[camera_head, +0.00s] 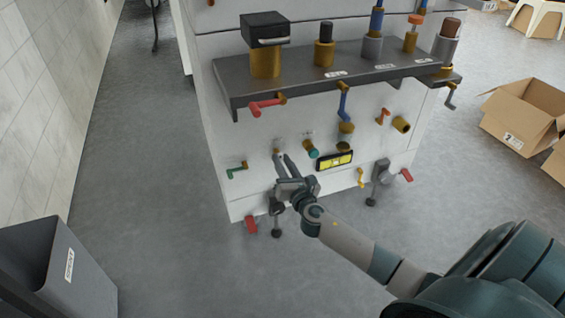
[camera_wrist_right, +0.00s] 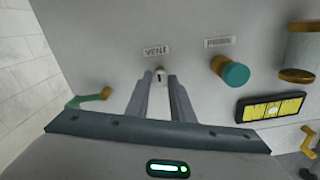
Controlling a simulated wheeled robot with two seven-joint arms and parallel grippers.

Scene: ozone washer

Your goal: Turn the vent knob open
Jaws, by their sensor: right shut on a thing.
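The vent knob (camera_wrist_right: 160,74) is a small pale knob with a dark mark, on the white front panel just below a "VENT" label (camera_wrist_right: 156,50). My right gripper (camera_head: 282,158) reaches up to the panel from below. In the right wrist view its two fingertips (camera_wrist_right: 163,80) are on either side of the knob, shut on it. In the head view the fingers largely hide the knob. My left gripper is not in view.
A teal-capped knob (camera_wrist_right: 235,73) sits right of the vent knob, above a yellow gauge (camera_head: 335,160). A green-handled valve (camera_head: 237,170) is to the left. A dark shelf (camera_head: 330,72) juts out above. A grey bin (camera_head: 60,265) stands at lower left; cardboard boxes (camera_head: 525,115) lie right.

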